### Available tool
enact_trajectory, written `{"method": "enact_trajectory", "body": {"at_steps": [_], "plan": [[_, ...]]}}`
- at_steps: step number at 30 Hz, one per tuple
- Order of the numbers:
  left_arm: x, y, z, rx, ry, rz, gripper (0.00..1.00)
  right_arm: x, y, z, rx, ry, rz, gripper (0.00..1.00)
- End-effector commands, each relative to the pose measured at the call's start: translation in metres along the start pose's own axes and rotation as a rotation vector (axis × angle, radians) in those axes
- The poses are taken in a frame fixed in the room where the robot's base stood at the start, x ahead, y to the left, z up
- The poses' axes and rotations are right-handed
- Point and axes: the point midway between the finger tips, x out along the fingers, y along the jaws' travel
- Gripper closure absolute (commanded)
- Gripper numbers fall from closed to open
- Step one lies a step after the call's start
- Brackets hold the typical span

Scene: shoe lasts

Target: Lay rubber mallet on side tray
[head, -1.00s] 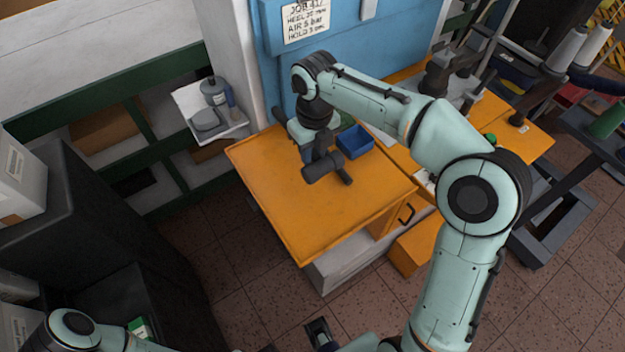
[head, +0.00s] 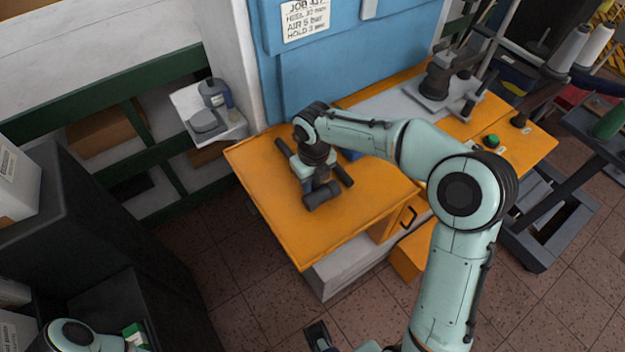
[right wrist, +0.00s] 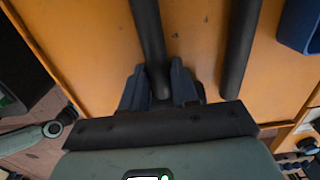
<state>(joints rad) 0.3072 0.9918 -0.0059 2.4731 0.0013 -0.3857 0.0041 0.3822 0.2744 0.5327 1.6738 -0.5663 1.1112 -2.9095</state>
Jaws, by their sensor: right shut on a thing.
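The dark rubber mallet (head: 322,195) is in my right gripper (head: 312,170), low over the left orange top. In the right wrist view, the fingers of my right gripper (right wrist: 159,88) are shut around the mallet handle (right wrist: 148,35). Whether the mallet touches the surface I cannot tell. The left orange top (head: 265,205), which looks like the side tray, has a thin raised edge. My left gripper (head: 318,335) shows only partly at the bottom; its jaw state is unclear.
A second dark rod (right wrist: 240,45) lies right of the handle, near a blue bin (right wrist: 303,25) mostly hidden by my arm in the head view. A small wall shelf (head: 235,130) holds a bottle. The front of the orange top is clear.

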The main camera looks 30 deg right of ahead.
Motion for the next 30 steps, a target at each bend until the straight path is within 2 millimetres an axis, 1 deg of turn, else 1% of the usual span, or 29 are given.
{"method": "enact_trajectory", "body": {"at_steps": [4,5,6,7,15,17,19,23,30], "plan": [[0.0,0.0,0.0,0.0,0.0,0.0,0.57,0.003,0.0,0.0,-0.001,-0.001,0.0,1.0],[0.0,0.0,0.0,0.0,0.0,0.0,0.57,0.003,0.0,0.0,-0.001,0.0,0.0,0.65],[0.0,0.0,0.0,0.0,0.0,0.0,0.57,0.003,0.0,0.0,-0.001,0.0,0.0,0.52],[0.0,0.0,0.0,0.0,0.0,0.0,0.57,0.003,0.0,0.0,-0.001,0.0,0.0,0.46],[0.0,0.0,0.0,0.0,0.0,0.0,0.57,0.002,0.0,0.0,0.0,0.0,0.0,0.46],[0.0,0.0,0.0,0.0,0.0,0.0,0.57,0.0,0.0,0.0,0.0,-0.001,0.0,0.46],[-0.001,0.001,0.0,0.0,0.0,0.0,0.57,-0.006,0.0,0.001,0.001,-0.003,-0.001,0.46],[-0.006,0.002,0.0,0.001,0.002,0.001,0.57,-0.028,0.0,0.001,0.0,-0.005,0.0,0.46],[-0.016,0.006,-0.001,0.002,0.005,0.002,0.57,-0.082,0.0,0.001,0.0,-0.005,-0.001,0.46]]}}
